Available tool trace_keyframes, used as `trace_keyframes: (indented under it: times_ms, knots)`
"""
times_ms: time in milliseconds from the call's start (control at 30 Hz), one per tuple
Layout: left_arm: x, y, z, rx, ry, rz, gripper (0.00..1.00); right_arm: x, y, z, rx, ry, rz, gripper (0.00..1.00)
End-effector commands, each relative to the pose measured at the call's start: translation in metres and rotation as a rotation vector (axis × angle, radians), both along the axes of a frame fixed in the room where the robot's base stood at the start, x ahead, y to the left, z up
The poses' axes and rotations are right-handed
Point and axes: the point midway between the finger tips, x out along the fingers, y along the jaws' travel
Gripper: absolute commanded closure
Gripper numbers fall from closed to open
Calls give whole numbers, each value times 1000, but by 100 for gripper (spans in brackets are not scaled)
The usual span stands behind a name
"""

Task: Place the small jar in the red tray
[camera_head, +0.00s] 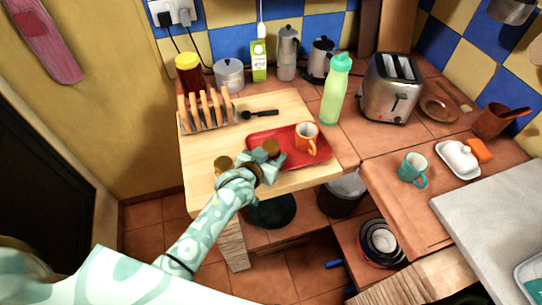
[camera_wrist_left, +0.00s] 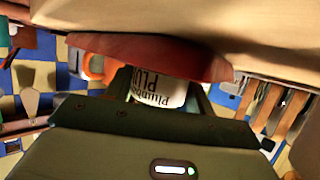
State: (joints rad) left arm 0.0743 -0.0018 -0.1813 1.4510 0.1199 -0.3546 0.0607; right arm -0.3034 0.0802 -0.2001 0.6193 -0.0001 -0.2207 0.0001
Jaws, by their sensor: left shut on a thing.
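My left gripper (camera_head: 262,163) is shut on the small jar, whose brown lid (camera_head: 271,146) shows between the fingers in the head view. In the left wrist view the jar (camera_wrist_left: 160,92) has a white label with dark lettering, and the gripper's fingers (camera_wrist_left: 160,98) stand on both sides of it. The red tray (camera_head: 318,158) lies on the wooden board; the jar is over its left part. The tray also shows in the left wrist view (camera_wrist_left: 205,62). I cannot tell whether the jar touches the tray. My right gripper is not in view.
An orange mug (camera_head: 306,139) stands on the tray's right side. Another brown lid (camera_head: 223,163) shows left of the gripper. A toast rack (camera_head: 207,112) and a dark utensil (camera_head: 259,114) are behind; a green bottle (camera_head: 335,92) stands right. The tray's front middle is clear.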

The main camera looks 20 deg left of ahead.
Motion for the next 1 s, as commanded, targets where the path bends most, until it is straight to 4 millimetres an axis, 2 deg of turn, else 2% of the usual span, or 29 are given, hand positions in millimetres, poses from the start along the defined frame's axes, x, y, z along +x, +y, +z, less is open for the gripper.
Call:
trace_keyframes:
  times_ms: [333, 367, 400, 433, 767, 867, 1000]
  knots:
    - [1, 0, -2, -1, -4, 0, 80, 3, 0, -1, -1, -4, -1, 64]
    - [0, 0, -2, 0, -2, 0, 38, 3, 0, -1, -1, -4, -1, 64]
    - [0, 0, -2, 0, -2, 0, 27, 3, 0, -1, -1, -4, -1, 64]
    - [0, 0, -2, 0, -2, 0, 25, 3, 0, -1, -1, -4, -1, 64]
    - [-1, 0, 3, 0, -2, 0, 25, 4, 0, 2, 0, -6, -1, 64]
    - [-14, 3, 9, 0, -2, 0, 25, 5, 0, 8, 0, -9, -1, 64]
    - [-44, 8, 22, 0, -2, 0, 25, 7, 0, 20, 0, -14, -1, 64]
